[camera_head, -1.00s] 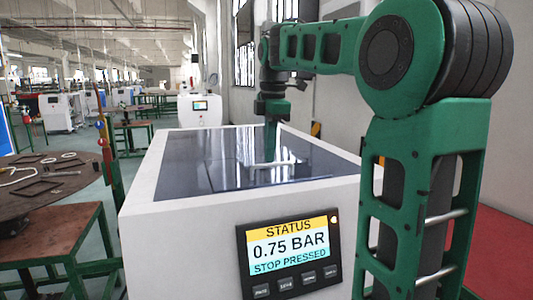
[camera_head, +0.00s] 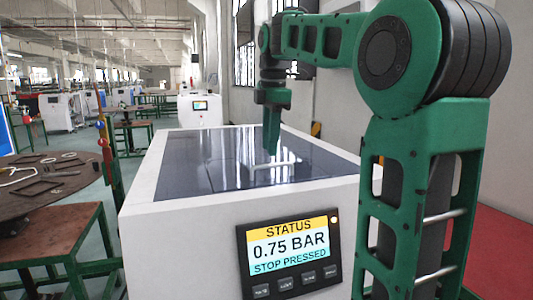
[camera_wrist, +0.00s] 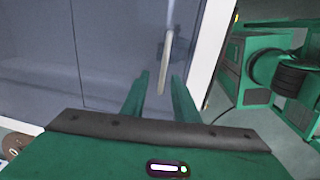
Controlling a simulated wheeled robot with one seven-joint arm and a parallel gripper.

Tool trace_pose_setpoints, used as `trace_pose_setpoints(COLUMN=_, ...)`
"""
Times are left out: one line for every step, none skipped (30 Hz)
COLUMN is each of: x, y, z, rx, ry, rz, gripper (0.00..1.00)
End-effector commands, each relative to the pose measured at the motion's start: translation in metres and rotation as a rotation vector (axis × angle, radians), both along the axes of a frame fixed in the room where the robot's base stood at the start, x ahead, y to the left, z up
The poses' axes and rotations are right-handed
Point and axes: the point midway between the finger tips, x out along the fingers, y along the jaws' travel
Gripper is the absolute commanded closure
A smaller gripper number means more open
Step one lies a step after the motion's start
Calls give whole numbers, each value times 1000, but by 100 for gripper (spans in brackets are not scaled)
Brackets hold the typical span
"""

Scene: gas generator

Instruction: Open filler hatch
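The generator is a white cabinet (camera_head: 190,240) with a dark glossy top (camera_head: 190,165) divided by seams into panels. A pale bar handle (camera_head: 262,167) is on the top, below my gripper (camera_head: 272,150) in the head view. In the wrist view the handle (camera_wrist: 166,50) is a slim bar on a dark panel (camera_wrist: 115,50), close to the white rim (camera_wrist: 210,45). My gripper (camera_wrist: 159,78) is open there. Its two green fingers lie to either side of the handle's near end in the picture, with clear gaps. I cannot tell how far above the panel they are. The panel looks closed.
A status screen (camera_head: 293,246) on the cabinet's front reads 0.75 BAR, STOP PRESSED. A round table (camera_head: 45,195) with loose parts stands at the left. A wall with windows runs behind the cabinet. The top around the handle is clear.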

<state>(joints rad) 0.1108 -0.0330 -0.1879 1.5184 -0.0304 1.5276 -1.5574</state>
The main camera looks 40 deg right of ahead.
Motion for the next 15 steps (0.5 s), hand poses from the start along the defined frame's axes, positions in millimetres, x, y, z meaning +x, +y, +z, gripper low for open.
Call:
trace_pose_setpoints(x=0, y=-1, z=10, rx=-3, ry=-3, rz=-2, gripper=72)
trace_pose_setpoints(x=-1, y=-1, z=16, rx=-3, ry=-3, rz=-1, gripper=72)
trace_pose_setpoints(x=-2, y=0, z=24, rx=-3, ry=-3, rz=-3, gripper=72)
trace_pose_setpoints(x=-2, y=1, z=30, rx=-2, ry=-4, rz=-2, gripper=72)
trace_pose_setpoints(x=-3, y=1, z=35, rx=-2, ry=-4, rz=-1, gripper=72)
trace_pose_setpoints(x=-3, y=1, z=42, rx=-2, ry=-4, rz=0, gripper=72)
trace_pose_setpoints(x=-4, y=1, z=47, rx=-2, ry=-3, rz=1, gripper=72)
trace_pose_setpoints(x=-5, y=2, z=52, rx=-2, ry=-3, rz=1, gripper=72)
trace_pose_setpoints(x=-5, y=2, z=58, rx=-3, ry=-2, rz=1, gripper=72)
trace_pose_setpoints(x=-6, y=2, z=62, rx=-2, ry=-2, rz=0, gripper=72)
trace_pose_setpoints(x=-6, y=2, z=65, rx=-2, ry=-2, rz=0, gripper=72)
trace_pose_setpoints(x=-6, y=2, z=69, rx=-2, ry=-2, rz=0, gripper=72)
trace_pose_setpoints(x=-7, y=3, z=71, rx=-1, ry=0, rz=0, gripper=72)
trace_pose_setpoints(x=-7, y=3, z=73, rx=-1, ry=0, rz=0, gripper=72)
trace_pose_setpoints(x=-7, y=3, z=76, rx=-1, ry=-1, rz=0, gripper=72)
